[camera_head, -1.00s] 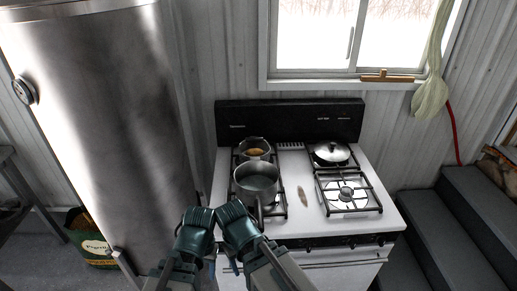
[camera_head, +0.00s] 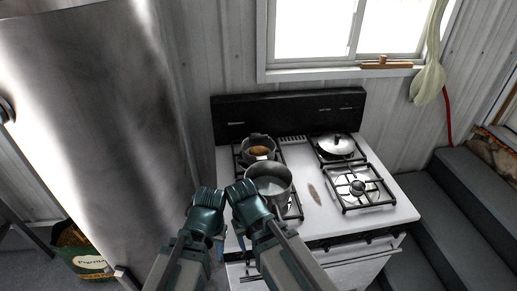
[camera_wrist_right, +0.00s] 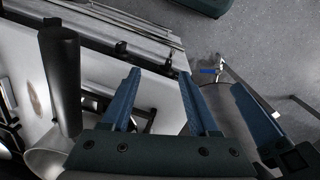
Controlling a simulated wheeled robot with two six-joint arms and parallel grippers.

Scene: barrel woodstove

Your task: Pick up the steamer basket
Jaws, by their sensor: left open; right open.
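A small dark pot (camera_head: 258,147) with something brown in it stands on the back left burner; I cannot tell whether this is the steamer basket. A grey saucepan (camera_head: 268,181) stands in front of it on the front left burner. Its dark handle (camera_wrist_right: 62,75) and part of its pale bowl (camera_wrist_right: 45,160) show in the right wrist view. My left gripper (camera_head: 221,247) is mostly hidden behind its wrist near the stove's front left. My right gripper (camera_wrist_right: 158,95) is open, with nothing between its blue fingers, beside the saucepan handle.
A lidded pan (camera_head: 336,146) stands on the back right burner; the front right burner (camera_head: 357,188) is bare. A large metal barrel (camera_head: 90,140) rises close on the left. Dark steps (camera_head: 455,210) are on the right, and a window (camera_head: 335,30) is behind the stove.

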